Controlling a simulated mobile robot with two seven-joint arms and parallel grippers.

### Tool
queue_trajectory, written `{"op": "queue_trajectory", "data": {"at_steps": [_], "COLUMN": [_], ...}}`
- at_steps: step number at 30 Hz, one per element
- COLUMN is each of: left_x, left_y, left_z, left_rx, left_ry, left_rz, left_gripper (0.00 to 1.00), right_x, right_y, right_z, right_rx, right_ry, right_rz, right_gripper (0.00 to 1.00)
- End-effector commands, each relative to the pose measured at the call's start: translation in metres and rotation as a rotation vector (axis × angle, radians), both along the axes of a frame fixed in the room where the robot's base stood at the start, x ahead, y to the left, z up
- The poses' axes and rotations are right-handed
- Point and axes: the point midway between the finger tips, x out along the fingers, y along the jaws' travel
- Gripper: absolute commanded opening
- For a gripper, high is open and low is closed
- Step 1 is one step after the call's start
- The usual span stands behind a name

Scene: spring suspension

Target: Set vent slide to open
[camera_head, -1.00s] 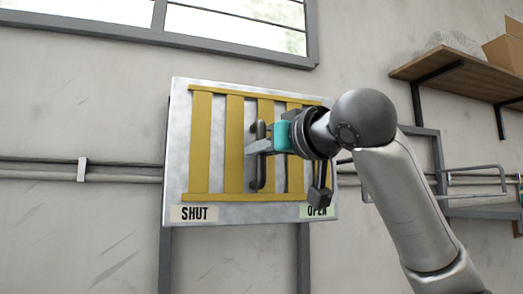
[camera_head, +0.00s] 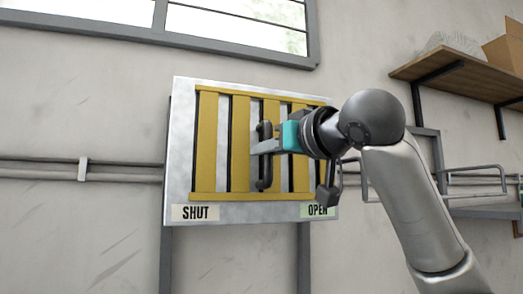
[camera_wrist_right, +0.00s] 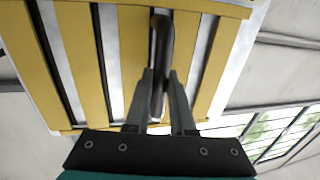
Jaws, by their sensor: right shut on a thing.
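The vent slide (camera_head: 239,150) is a yellow slatted frame on a pale metal panel (camera_head: 181,150) on the wall. Dark gaps show beside its slats. A black upright handle (camera_head: 265,178) sits on the slide, right of the middle. My right gripper (camera_head: 262,148) is shut on this handle. In the right wrist view, its two grey fingers (camera_wrist_right: 160,100) stand on either side of the handle (camera_wrist_right: 163,45). A SHUT label (camera_head: 195,213) is at the panel's lower left and an OPEN label (camera_head: 317,210) at its lower right. My left gripper is out of view.
A wooden shelf (camera_head: 455,68) with a cardboard box (camera_head: 504,48) is on the wall at the upper right. A window (camera_head: 240,25) is above the panel. Pipes (camera_head: 120,172) run along the wall at the left.

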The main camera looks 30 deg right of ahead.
Motion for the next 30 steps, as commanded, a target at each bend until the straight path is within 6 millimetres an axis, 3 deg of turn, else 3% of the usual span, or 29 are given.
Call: {"op": "queue_trajectory", "data": {"at_steps": [4, 12, 13, 20, 30], "left_x": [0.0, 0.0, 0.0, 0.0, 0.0], "left_y": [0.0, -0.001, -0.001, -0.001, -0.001], "left_z": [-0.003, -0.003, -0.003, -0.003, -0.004], "left_rx": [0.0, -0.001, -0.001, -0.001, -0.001], "left_ry": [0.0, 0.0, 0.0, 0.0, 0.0], "left_rz": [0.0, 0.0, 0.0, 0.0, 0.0], "left_gripper": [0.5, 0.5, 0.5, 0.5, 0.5], "right_x": [-0.005, -0.006, -0.006, -0.006, -0.01], "right_y": [-0.022, -0.025, -0.025, -0.024, -0.023], "right_z": [0.0, 0.001, 0.001, 0.001, 0.001], "right_rx": [0.004, 0.003, 0.003, 0.002, 0.001], "right_ry": [-0.001, -0.002, -0.002, -0.002, -0.003], "right_rz": [-0.007, -0.008, -0.008, -0.006, -0.003], "right_gripper": [0.0, 0.0, 0.24, 0.5, 0.52]}}
